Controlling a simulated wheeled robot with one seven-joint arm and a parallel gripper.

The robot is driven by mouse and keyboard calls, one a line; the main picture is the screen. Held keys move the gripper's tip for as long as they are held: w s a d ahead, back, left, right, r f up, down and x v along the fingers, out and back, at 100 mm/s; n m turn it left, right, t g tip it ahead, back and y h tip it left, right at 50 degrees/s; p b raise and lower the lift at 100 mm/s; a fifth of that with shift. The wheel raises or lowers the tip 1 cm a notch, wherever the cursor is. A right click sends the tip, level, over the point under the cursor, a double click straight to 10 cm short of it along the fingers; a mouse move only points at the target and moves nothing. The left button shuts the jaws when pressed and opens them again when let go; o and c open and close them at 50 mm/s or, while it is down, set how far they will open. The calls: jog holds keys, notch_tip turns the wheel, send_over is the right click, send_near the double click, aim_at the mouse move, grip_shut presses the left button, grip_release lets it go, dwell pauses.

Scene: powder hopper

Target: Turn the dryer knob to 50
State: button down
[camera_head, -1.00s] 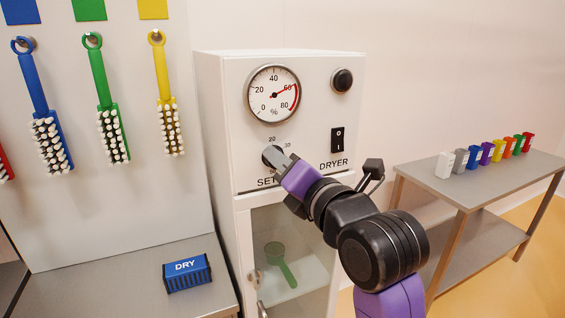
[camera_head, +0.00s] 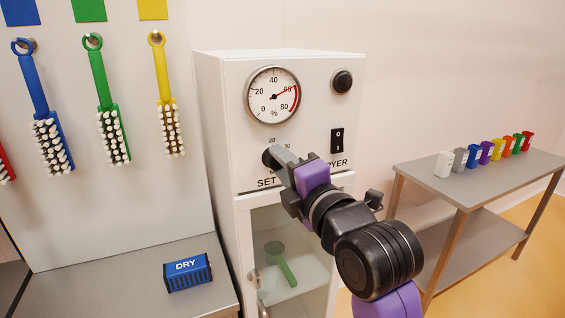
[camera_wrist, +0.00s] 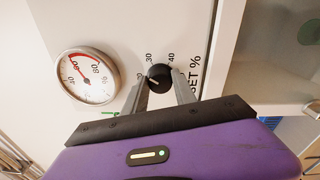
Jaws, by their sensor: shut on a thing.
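The dryer knob (camera_head: 267,158) is a small black round knob on the white dryer's front panel, above the "SET %" lettering. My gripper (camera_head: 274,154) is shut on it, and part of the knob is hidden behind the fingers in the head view. In the wrist view the knob (camera_wrist: 159,77) sits between the two grey fingertips (camera_wrist: 160,82), with the scale numbers 30 and 40 beside it. I cannot make out the knob's pointer. The round dial gauge (camera_head: 273,95) above has its needle near 60, at the red band.
A black button (camera_head: 342,80) and a rocker switch (camera_head: 337,140) are on the same panel. A glass door (camera_head: 290,245) with a green scoop (camera_head: 280,263) behind it is below. Brushes hang at left; a side table (camera_head: 480,180) stands at right.

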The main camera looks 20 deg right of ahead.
jog(key=m+p, duration=0.1)
jog(key=m, duration=0.5)
jog(key=m+h+p, duration=0.1)
jog(key=m, duration=0.5)
jog(key=shift+a+f+m+p, duration=0.1)
jog(key=shift+f+m+p, duration=0.1)
jog(key=shift+m+p, duration=0.1)
jog(key=m+p, duration=0.1)
jog(key=m, duration=0.3)
jog(key=shift+a+m, duration=0.1)
jog(key=shift+m, duration=0.3)
jog(key=m+h, duration=0.1)
jog(key=m, duration=0.5)
jog(key=shift+a+m+p, duration=0.1)
jog(key=shift+m+p, duration=0.2)
jog(key=shift+p, duration=0.1)
jog(key=m, duration=0.6)
jog(key=shift+a, duration=0.1)
jog(key=shift+m, duration=0.4)
jog(key=c, duration=1)
grip_release()
